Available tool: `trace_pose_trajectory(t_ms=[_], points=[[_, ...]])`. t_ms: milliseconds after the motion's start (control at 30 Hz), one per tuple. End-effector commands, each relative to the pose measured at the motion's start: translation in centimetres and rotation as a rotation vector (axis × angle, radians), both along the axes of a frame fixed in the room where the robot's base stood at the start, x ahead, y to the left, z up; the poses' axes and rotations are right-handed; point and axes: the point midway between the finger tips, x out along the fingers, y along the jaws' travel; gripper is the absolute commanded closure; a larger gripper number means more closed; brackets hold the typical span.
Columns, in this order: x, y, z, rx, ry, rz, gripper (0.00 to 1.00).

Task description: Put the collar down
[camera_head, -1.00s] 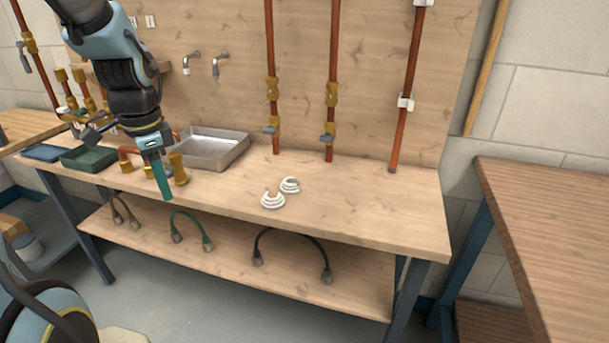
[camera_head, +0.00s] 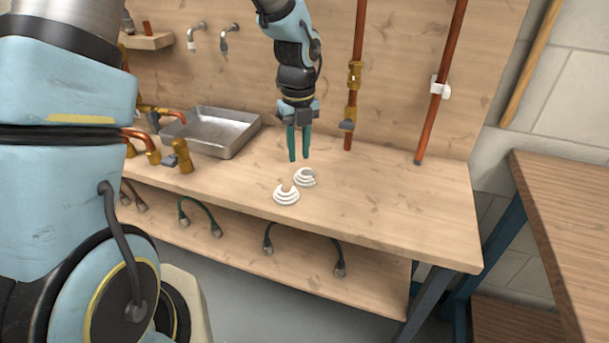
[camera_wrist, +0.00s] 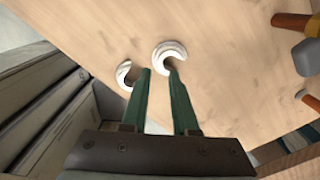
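Two white ridged C-shaped collars lie on the wooden workbench (camera_head: 390,205). The nearer collar (camera_head: 286,195) and the farther collar (camera_head: 305,178) sit close together near the bench's front middle. My gripper (camera_head: 299,160) points down just above and behind the farther collar, with its two green fingers apart and nothing between them. In the wrist view, one collar (camera_wrist: 165,48) lies just beyond the right fingertip, which overlaps its edge. The other collar (camera_wrist: 122,72) lies left of the left finger, partly hidden by it.
A metal tray (camera_head: 215,133) stands at the back left, with a brass valve (camera_head: 183,157) in front of it. Copper pipes (camera_head: 440,90) rise along the back panel. Hoses (camera_head: 305,232) lie on the lower shelf. The bench's right side is clear.

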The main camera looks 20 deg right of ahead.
Motion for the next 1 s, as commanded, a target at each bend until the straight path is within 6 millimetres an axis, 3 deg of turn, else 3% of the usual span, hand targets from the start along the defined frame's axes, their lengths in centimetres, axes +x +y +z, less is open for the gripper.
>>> trace_pose_trajectory(t_ms=[167, 500, 767, 1000], points=[[0.0, 0.0, -1.1, 0.001, 0.001, 0.001, 0.72], [0.0, 0.0, -5.5, 0.000, 0.002, 0.003, 0.72], [0.1, 0.0, -5.8, -0.002, -0.001, 0.003, 0.72], [0.1, 0.0, -5.8, -0.002, 0.000, 0.003, 0.98]])
